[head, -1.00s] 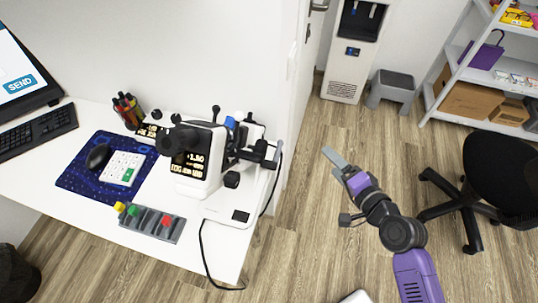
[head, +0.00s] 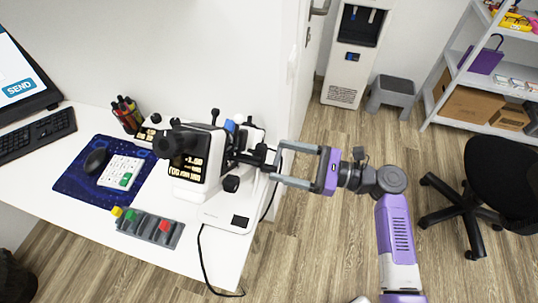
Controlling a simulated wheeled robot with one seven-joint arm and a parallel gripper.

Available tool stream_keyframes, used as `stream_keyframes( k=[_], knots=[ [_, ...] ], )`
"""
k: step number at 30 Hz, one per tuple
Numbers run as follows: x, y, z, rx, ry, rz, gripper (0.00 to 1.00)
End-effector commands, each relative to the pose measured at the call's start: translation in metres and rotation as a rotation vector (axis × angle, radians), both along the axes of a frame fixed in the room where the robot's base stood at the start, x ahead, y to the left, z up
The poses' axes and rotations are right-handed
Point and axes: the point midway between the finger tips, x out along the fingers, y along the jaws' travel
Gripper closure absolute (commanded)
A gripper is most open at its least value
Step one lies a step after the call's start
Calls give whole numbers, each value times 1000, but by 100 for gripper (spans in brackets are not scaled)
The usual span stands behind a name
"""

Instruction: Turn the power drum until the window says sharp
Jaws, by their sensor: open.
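The white eye-test instrument (head: 205,190) stands on the desk's right end. Its black display (head: 188,166) carries cream text, with a number that looks like 1.60 and a line below too small to read surely. A small dark window (head: 240,221) is on its base. Black knobs show on it, one on the lower right side (head: 231,184) and a large round one at the left (head: 168,145); I cannot tell which part is the power drum. My gripper (head: 279,163) is open, its two fingers pointing left at the instrument's right side, around or just over a black part there. Contact is unclear.
A black cable (head: 203,262) hangs off the desk front. The floor to the right is open up to an office chair (head: 490,185).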

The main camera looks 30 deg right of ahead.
Motion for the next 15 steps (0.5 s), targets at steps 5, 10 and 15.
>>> stream_keyframes(
  k=[5, 10, 15],
  knots=[
    [19, 20, 1, -3, -1, 2, 25],
    [29, 29, 0, -2, -1, 1, 25],
    [31, 31, 0, -3, -1, -1, 25]
  ],
)
